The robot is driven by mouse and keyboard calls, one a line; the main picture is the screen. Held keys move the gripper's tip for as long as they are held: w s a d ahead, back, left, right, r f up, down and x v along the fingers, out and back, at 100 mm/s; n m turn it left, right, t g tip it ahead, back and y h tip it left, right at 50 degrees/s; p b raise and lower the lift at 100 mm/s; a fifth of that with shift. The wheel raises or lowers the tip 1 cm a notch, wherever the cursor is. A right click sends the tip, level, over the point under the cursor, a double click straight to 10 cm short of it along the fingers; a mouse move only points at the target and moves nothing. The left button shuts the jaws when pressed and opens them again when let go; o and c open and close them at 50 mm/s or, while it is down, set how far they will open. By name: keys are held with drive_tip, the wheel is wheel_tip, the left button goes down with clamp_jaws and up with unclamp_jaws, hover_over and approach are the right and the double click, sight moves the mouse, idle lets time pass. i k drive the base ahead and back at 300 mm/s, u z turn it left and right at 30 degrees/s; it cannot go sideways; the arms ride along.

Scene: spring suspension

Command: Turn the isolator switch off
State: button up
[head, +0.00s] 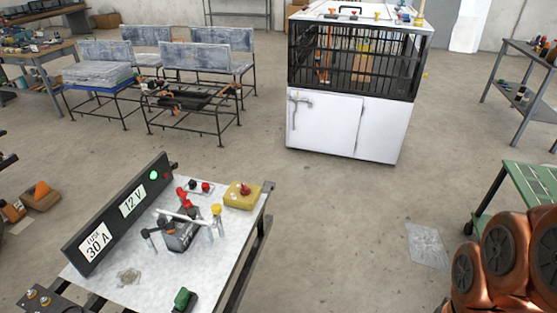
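I cannot tell for certain which part is the isolator switch. A yellow block with a small red knob (243,193) sits at the far right corner of a light-topped bench (130,288) in the lower left. A grey device (180,237) with a pale rod, red parts and a black-knobbed lever (146,233) stands mid-bench. A black panel (117,218) along the bench's left edge reads "FUSE 30 A" and "12 V". A green lamp (154,175) on it looks lit. My gripper is not in view.
Red and black terminals (200,187) and a green part (183,298) are on the bench. Copper-coloured rounded links with black caps, probably my arm, fill the lower right. A white cabinet with a barred top (346,128) stands behind. Bare floor lies between bench and links.

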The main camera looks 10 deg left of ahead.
sight(245, 190)
drive_tip(key=u, duration=0.25)
drive_tip(key=i, duration=1)
drive_tip(key=u, duration=1.4)
drive_tip(key=i, duration=0.6)
drive_tip(key=u, duration=0.6)
